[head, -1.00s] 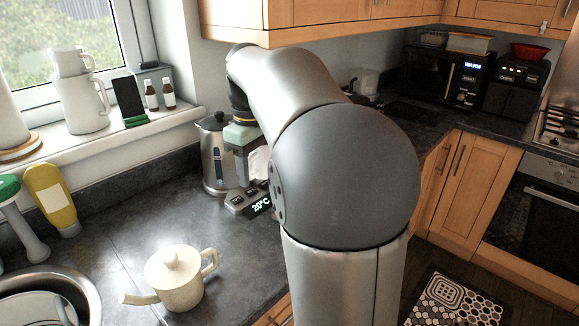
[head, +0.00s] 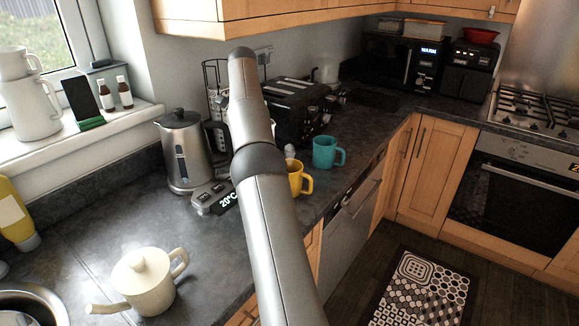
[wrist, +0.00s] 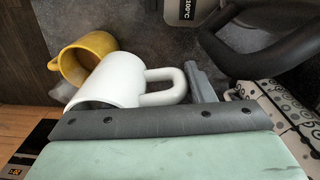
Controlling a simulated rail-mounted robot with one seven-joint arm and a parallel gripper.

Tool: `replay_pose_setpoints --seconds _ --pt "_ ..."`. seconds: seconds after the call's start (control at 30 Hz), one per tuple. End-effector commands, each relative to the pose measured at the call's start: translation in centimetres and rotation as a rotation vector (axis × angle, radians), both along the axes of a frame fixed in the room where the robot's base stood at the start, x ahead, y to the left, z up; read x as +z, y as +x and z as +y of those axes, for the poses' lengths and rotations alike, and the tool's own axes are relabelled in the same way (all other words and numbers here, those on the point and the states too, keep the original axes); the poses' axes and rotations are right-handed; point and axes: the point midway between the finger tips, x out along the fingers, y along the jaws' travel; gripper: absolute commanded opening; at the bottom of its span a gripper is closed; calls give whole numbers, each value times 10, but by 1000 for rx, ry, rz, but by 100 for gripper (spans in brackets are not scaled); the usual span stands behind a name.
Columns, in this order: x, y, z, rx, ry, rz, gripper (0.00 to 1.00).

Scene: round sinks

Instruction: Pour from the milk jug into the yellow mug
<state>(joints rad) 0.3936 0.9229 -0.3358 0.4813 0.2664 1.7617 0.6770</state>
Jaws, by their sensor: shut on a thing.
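The yellow mug (head: 299,181) stands on the counter near its front edge, partly hidden by my arm in the head view. It also shows at the upper left of the wrist view (wrist: 99,43). The white milk jug (wrist: 112,80) is just beside the mug in the wrist view and overlaps it there. Its handle points right, towards my gripper (wrist: 190,98), which is shut on it. A dark finger bar covers the jug's lower edge. The jug looks tilted, but I cannot tell how far or whether anything flows. In the head view my arm hides the gripper.
A teal mug (head: 328,152) stands right of the yellow mug. Behind are a black toaster (head: 297,108) and a steel kettle (head: 187,150). A cream teapot (head: 144,281) stands at the front left. White jugs (head: 32,108) sit on the windowsill. The counter between teapot and kettle is clear.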

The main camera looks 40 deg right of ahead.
Motion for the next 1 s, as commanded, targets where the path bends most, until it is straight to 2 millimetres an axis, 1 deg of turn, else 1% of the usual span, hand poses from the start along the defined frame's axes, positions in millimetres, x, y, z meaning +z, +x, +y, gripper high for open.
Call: replay_pose_setpoints --seconds 0.17,0.57,1.0 --pt "-5 3 -5 -55 -1 0 11" --pt "-4 2 -6 -57 9 -19 11" --pt "-6 -8 -9 -57 78 -160 11"
